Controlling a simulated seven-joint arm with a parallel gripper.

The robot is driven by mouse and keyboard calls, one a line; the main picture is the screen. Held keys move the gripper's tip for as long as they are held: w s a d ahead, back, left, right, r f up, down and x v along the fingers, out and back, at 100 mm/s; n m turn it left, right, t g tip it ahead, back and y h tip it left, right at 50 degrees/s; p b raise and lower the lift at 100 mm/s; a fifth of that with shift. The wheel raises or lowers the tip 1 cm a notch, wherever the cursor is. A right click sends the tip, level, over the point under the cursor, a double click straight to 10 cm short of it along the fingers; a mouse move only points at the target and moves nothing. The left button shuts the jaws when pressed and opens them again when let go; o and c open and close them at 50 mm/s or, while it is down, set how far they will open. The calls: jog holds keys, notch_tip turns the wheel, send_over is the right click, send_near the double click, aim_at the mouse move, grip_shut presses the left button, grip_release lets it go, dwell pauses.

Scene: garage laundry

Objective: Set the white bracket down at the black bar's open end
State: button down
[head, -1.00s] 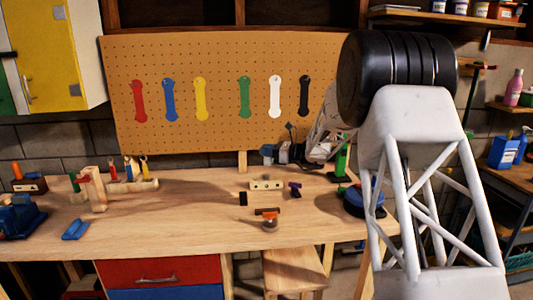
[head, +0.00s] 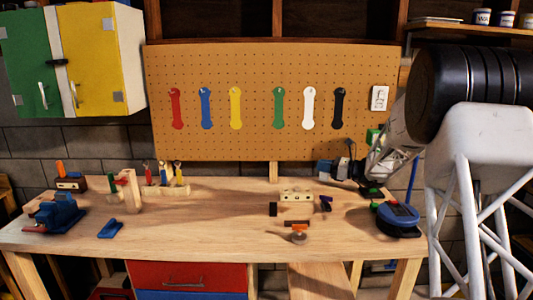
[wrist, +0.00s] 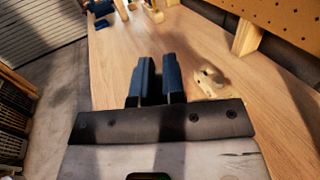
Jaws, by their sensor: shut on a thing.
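My gripper (head: 324,168) is over the back right of the workbench, in front of the pegboard's lower edge. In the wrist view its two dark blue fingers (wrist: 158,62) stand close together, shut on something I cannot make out. No white bracket can be told apart in the fingers or on the bench. A white flat bar (head: 308,108) and a black flat bar (head: 340,108) hang side by side on the pegboard. A small black block (head: 273,209) lies on the bench; I cannot tell whether any black piece there is the bar meant.
A pale block with holes (head: 297,196) lies on the workbench (head: 200,235), left of and nearer than my gripper; it also shows in the wrist view (wrist: 208,82). A blue round tool (head: 398,218) stands right.

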jog(key=s+a+f+v, duration=0.1)
jog(key=s+v, duration=0.2)
jog(key=v, duration=1.6)
jog(key=s+a+f+v, duration=0.1)
jog(key=s+v, duration=0.1)
jog(key=v, duration=1.7)
jog(key=s+d+f+n+g, duration=0.2)
jog(key=s+d+f, duration=0.3)
jog(key=s+f, duration=0.45)
jog(key=s+a+f+n+g+y, duration=0.15)
jog(key=s+a+f, duration=0.25)
jog(key=a+f, duration=0.55)
jog(key=s+a+f+n+g, duration=0.1)
jog(key=s+a+f+g, duration=0.25)
jog(key=a+f, duration=0.6)
jog(key=w+a+f+m+t+h, duration=0.3)
jog(key=w+a+f+m+t, duration=0.1)
jog(key=w, duration=0.6)
jog(key=w+a+f+m+t+h, duration=0.3)
jog(key=w+a+f+t, duration=0.3)
jog(key=w+a+f, duration=0.3)
jog(key=w+a+f+m+t+h, duration=0.3)
jog(key=w+a+f+m+t, duration=0.2)
jog(key=w+a, duration=0.4)
jog(key=shift+w+a+f+t, duration=0.35)
jog(key=shift+w+f, duration=0.35)
jog(key=shift+w, duration=0.75)
jog(key=shift+d, duration=0.2)
